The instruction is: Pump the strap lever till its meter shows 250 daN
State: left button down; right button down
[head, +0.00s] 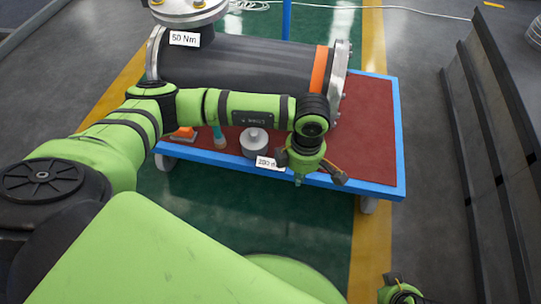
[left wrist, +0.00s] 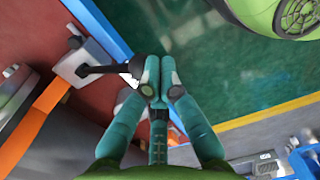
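The dark flanged shell (head: 250,65) lies on a red-topped trolley with an orange strap (head: 319,68) round its right end. In the left wrist view the strap (left wrist: 45,100) runs to a pale ratchet block (left wrist: 78,65), from which the black strap lever (left wrist: 110,69) points right. My left gripper (head: 298,180) hangs over the trolley's front edge. In the wrist view its teal fingers (left wrist: 160,82) are together, with the lever's end close to the left fingertip; contact is unclear. A tag (head: 270,163) beside the gripper is partly hidden and its reading unclear. My right gripper (head: 402,292) is cut off at the bottom edge.
The trolley's blue frame (head: 398,130) borders the red top. A grey knobbed cylinder (head: 255,143), a teal item (head: 218,138) and an orange item (head: 184,134) stand along its front. A dark barrier (head: 500,120) stands at right. The green floor before the trolley is clear.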

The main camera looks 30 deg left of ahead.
pick_arm(q)
jog(key=shift+t, duration=0.4)
jog(key=shift+w+a+f+b, duration=0.15)
jog(key=shift+w+f+b, duration=0.2)
jog(key=shift+f, duration=0.25)
jog(key=shift+w+a+f+b, duration=0.1)
jog(key=shift+w+f+b, duration=0.2)
jog(key=shift+f+b, duration=0.25)
jog(key=shift+w+a+f+b, duration=0.15)
jog(key=shift+w+f+b, duration=0.15)
jog(key=shift+f, duration=0.4)
notch_tip(320, 180, up, 7)
jog(key=p, duration=0.5)
jog(key=shift+w+r+p, duration=0.1)
jog(key=shift+p, duration=0.3)
jog(key=r+p, duration=0.2)
jog(key=r, duration=0.1)
jog(key=r+p, duration=0.1)
jog(key=shift+s+d+r, duration=0.1)
jog(key=shift+s+r, duration=0.2)
jog(key=shift+r, duration=0.05)
